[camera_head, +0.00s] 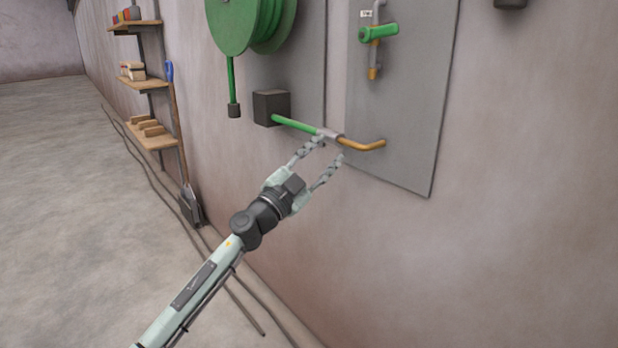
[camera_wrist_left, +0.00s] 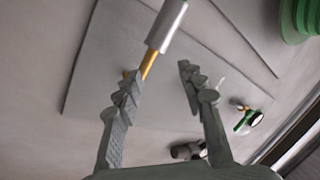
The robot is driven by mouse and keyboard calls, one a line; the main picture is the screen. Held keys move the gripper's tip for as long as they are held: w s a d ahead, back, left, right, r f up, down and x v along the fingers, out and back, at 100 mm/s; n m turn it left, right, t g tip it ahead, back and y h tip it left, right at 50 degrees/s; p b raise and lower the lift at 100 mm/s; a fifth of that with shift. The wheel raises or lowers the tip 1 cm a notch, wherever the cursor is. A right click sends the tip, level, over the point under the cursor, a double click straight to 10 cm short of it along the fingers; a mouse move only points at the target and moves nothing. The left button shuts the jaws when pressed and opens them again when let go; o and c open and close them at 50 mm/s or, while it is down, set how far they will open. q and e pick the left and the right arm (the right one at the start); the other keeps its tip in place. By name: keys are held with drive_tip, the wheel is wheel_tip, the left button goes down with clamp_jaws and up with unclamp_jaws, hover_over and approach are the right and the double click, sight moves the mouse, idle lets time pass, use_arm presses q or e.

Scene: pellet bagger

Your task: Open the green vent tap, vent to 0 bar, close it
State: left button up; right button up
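The green vent tap (camera_head: 378,32) sits on a vertical pipe on the grey wall panel, its handle lying roughly level across the pipe. A brass outlet (camera_head: 374,73) points down below it. Small green and brass parts, apparently the tap (camera_wrist_left: 243,122), show at the right in the left wrist view. My left gripper (camera_head: 331,150) is open and empty, below and left of the tap, at the lance's silver sleeve. Its spread fingers (camera_wrist_left: 161,88) also show in the wrist view. Whether they touch the lance is unclear. My right gripper is out of view. No pressure reading is legible.
A green lance with a silver sleeve (camera_head: 328,134) and bent brass end (camera_head: 362,145) extends from a dark box (camera_head: 271,107). A green hose reel (camera_head: 251,22) hangs above. Shelves (camera_head: 139,82) and a shovel (camera_head: 189,201) are at left.

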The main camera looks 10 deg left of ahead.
use_arm(q)
drive_tip(key=a+f+n+y, duration=0.3)
drive_tip(key=f, duration=0.3)
drive_tip(key=shift+a, duration=0.1)
drive_tip(key=shift+c, duration=0.5)
